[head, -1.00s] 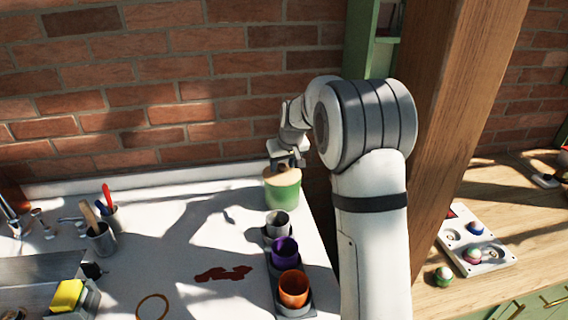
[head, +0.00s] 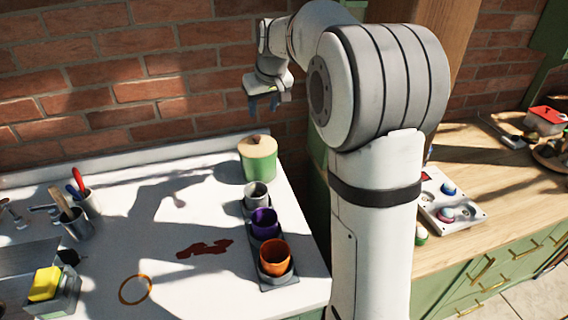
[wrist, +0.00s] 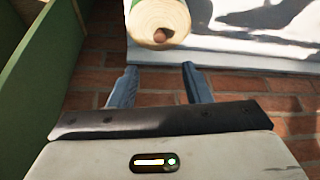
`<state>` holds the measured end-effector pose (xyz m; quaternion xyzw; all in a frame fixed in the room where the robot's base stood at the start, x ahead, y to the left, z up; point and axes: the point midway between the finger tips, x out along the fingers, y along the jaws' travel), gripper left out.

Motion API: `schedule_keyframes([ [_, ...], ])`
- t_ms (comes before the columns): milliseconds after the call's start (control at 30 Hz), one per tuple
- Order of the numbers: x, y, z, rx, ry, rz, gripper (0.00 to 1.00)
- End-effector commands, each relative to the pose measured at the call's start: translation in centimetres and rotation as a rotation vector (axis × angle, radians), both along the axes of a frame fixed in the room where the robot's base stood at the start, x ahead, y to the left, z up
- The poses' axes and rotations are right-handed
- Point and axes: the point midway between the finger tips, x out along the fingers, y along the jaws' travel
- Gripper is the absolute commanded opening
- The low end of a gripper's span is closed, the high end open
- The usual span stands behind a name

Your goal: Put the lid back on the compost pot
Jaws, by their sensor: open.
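The compost pot (head: 258,164) is green and stands upright at the back right corner of the white table, by the brick wall. Its pale wooden lid (head: 254,147) with a small knob sits on top of it. The lid (wrist: 158,22) also shows at the top of the wrist view, above the fingertips, with the green pot side (wrist: 176,8) beyond it. My gripper (head: 263,103) is open and empty, raised above and behind the pot, clear of the lid. In the wrist view its two blue-grey fingers (wrist: 158,76) have nothing between them.
A dark tray with grey, purple (head: 265,223) and orange (head: 274,257) cups stands in front of the pot. A wooden counter (head: 470,250) is at right.

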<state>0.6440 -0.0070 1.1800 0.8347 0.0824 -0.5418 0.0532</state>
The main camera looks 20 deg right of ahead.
Motion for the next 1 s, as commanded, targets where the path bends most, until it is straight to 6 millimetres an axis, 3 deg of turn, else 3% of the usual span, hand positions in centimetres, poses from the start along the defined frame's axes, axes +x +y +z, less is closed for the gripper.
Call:
schedule_keyframes([
  [167,-3.7,0.3,0.4,0.001,0.015,-0.020,0.44],
  [433,-17.5,1.0,-1.1,-0.004,0.078,-0.097,0.44],
  [600,-26.1,1.1,-4.0,-0.010,0.116,-0.146,0.44],
  [700,-29.9,1.1,-5.7,-0.012,0.135,-0.170,0.44],
  [833,-33.1,0.9,-7.4,-0.016,0.150,-0.190,0.44],
  [1000,-34.3,0.5,-8.2,-0.018,0.158,-0.200,0.44],
])
